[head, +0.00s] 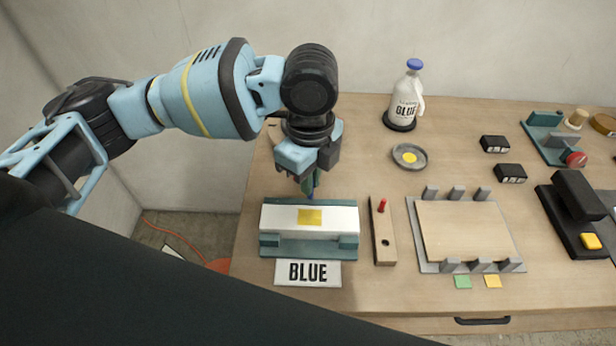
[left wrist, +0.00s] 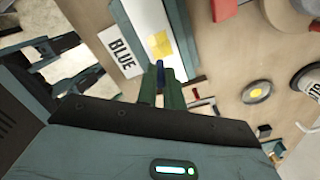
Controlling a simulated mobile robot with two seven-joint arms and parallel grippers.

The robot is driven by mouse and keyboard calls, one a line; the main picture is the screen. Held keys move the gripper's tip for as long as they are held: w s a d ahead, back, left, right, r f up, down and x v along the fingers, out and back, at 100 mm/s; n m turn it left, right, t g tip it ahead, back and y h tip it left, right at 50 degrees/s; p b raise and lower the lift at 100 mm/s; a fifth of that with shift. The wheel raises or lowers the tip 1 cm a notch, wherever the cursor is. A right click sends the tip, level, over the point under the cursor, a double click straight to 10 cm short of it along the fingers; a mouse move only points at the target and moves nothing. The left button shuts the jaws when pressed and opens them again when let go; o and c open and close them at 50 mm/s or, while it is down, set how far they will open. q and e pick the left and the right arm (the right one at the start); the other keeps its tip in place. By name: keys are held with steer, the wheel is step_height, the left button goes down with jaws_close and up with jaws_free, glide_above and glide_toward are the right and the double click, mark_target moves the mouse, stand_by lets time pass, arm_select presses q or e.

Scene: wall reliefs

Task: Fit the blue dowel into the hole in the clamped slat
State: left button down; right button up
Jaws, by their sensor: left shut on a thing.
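The blue dowel (head: 311,196) is held upright, tip down, by my left gripper (head: 309,188), just behind the white slat (head: 279,215) in the head view. The left wrist view shows the dowel (left wrist: 160,69) between the green fingers (left wrist: 161,88), which are shut on it. The slat sits in a teal clamp (head: 308,252) and carries a yellow patch (head: 310,217). I cannot make out a hole in the slat, nor whether the dowel touches it. My right gripper is not in view.
A BLUE label (head: 308,272) lies in front of the clamp. Right of it is a wooden block (head: 385,259) with a red peg (head: 381,205) and an empty hole. A grey tray (head: 416,244), a round dish (head: 409,156) and a bottle (head: 405,99) stand farther off.

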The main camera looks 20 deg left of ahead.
mark_target(310, 198)
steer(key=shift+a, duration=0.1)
arm_select(q)
steer(key=shift+r, duration=0.1)
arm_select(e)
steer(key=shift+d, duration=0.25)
arm_select(q)
steer(key=shift+r+p, duration=0.1)
steer(key=shift+p, duration=0.2)
steer(key=shift+f+b, duration=0.3)
steer(key=shift+f, duration=2.75)
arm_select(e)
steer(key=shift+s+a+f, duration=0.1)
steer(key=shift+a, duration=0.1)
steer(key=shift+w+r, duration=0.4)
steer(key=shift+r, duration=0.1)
arm_select(q)
steer(key=shift+p, duration=0.35)
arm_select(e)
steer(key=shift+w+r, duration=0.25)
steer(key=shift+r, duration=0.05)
arm_select(q)
steer(key=shift+p, duration=0.3)
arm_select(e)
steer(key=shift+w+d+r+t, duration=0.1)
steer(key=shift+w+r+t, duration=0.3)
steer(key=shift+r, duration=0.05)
